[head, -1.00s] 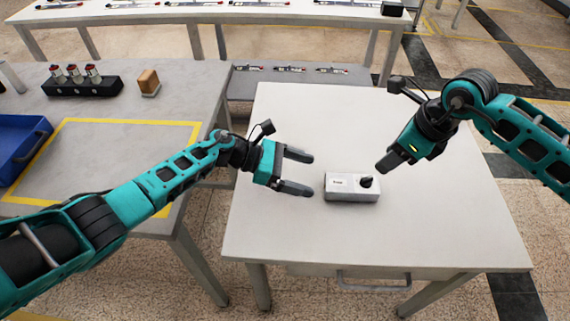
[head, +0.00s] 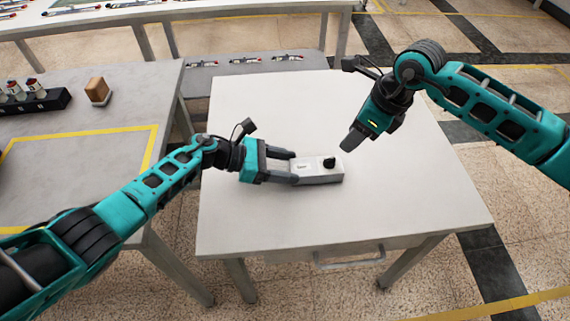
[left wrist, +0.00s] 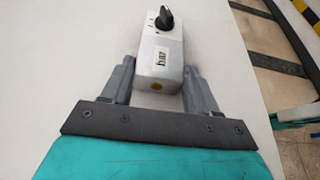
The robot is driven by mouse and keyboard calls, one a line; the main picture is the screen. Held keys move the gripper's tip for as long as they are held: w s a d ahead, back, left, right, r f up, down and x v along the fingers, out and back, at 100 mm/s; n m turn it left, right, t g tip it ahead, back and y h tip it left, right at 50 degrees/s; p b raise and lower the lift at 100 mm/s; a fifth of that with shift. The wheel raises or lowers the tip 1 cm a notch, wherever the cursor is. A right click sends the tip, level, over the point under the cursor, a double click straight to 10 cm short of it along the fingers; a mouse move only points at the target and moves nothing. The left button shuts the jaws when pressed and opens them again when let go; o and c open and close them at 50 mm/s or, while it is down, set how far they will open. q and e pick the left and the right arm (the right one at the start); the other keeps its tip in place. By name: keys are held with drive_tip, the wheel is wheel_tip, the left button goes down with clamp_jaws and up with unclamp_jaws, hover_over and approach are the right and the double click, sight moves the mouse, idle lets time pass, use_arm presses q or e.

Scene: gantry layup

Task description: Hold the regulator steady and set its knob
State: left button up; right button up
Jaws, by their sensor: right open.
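The regulator (head: 318,174) is a light grey box with a black knob (head: 329,163) on top near its right end. It lies flat on the white table. My left gripper (head: 291,168) has its fingers on both long sides of the box's left end and looks shut on it. In the left wrist view, the regulator (left wrist: 160,60) runs out from between the fingers, with a label and the knob (left wrist: 164,18) at its far end. My right gripper (head: 350,141) is open and empty, pointing down above the table, up and right of the knob and apart from it.
The white table (head: 400,200) is otherwise clear around the regulator. A grey table to the left (head: 130,105) carries a brown block (head: 97,90) and a black holder (head: 35,103) with red-topped parts. A low grey bench (head: 250,65) stands behind.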

sight(330, 158)
use_arm(q)
drive_tip(key=c, duration=0.7)
drive_tip(key=shift+c, duration=0.4)
use_arm(e)
drive_tip(key=shift+c, duration=0.5)
drive_tip(key=w+a+r+m+g+h, duration=0.1)
drive_tip(key=a+m+h, duration=0.1)
drive_tip(key=m, duration=1)
drive_tip(key=w+a+r+m+g+h, duration=0.1)
drive_tip(key=a+r+m, duration=0.1)
drive_tip(key=m, duration=1)
drive_tip(key=shift+m, duration=0.3)
drive_tip(key=f, duration=1.2)
drive_tip(key=shift+d, duration=0.2)
